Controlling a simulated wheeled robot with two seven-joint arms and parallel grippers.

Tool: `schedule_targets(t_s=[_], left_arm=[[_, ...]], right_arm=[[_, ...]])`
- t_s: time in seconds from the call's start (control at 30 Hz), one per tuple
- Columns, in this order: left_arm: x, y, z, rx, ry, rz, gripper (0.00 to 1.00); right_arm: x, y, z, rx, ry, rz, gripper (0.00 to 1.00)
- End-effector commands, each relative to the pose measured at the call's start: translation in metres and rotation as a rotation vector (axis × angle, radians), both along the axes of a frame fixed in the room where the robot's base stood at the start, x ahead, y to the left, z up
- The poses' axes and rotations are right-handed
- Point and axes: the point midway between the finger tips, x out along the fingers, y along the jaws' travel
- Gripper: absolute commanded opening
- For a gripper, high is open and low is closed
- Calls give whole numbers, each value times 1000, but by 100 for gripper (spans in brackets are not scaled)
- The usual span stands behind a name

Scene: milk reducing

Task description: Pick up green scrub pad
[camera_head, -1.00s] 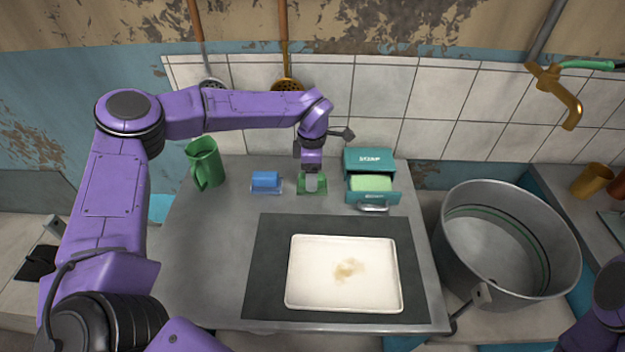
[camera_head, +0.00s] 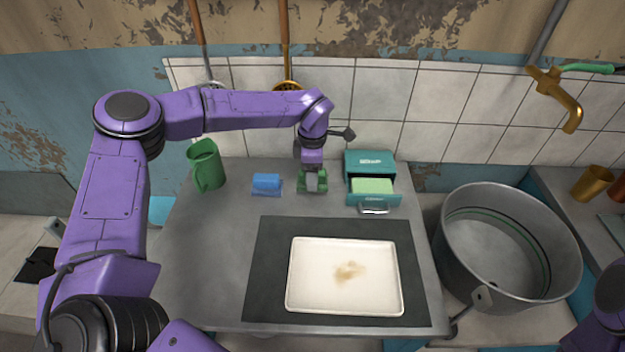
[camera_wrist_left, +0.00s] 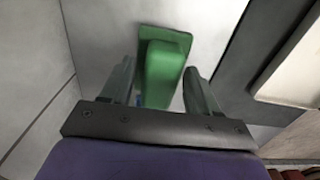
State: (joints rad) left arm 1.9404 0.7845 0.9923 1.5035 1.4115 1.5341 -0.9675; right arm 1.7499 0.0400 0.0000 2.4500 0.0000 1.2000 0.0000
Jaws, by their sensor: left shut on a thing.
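The green scrub pad (camera_head: 321,175) is at the back middle of the metal table, between the blue pad and the teal box. My left gripper (camera_head: 312,186) points down over it, shut on the green pad, and partly hides it in the head view. In the left wrist view the green pad (camera_wrist_left: 163,72) lies between the two fingers of my left gripper (camera_wrist_left: 160,85), with a flat green part beyond it. I cannot tell whether it is clear of the table. My right gripper is not in view.
A blue pad (camera_head: 266,182) lies to the left, with a green mug (camera_head: 205,166) farther left. A teal box (camera_head: 370,162) with an open drawer holding a pale green block stands close on the right. A stained white tray (camera_head: 320,300) lies on a dark mat (camera_head: 265,270) in front. A big metal pot (camera_head: 455,262) is at right.

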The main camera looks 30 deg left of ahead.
Motion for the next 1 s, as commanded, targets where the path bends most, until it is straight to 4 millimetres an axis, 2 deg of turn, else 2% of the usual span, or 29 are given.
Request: schedule_targets(t_s=[0.27,0.4,0.6,0.7,1.0], left_arm=[[-28,-42,62,-1,-6,-6,31],[-49,-71,77,0,-3,-6,31],[-70,-101,95,1,-2,-3,31],[-76,-110,100,0,-1,-2,31],[-80,-115,104,-1,0,0,31]], right_arm=[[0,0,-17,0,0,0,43],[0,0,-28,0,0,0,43],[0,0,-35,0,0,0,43],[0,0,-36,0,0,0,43],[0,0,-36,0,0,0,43]])
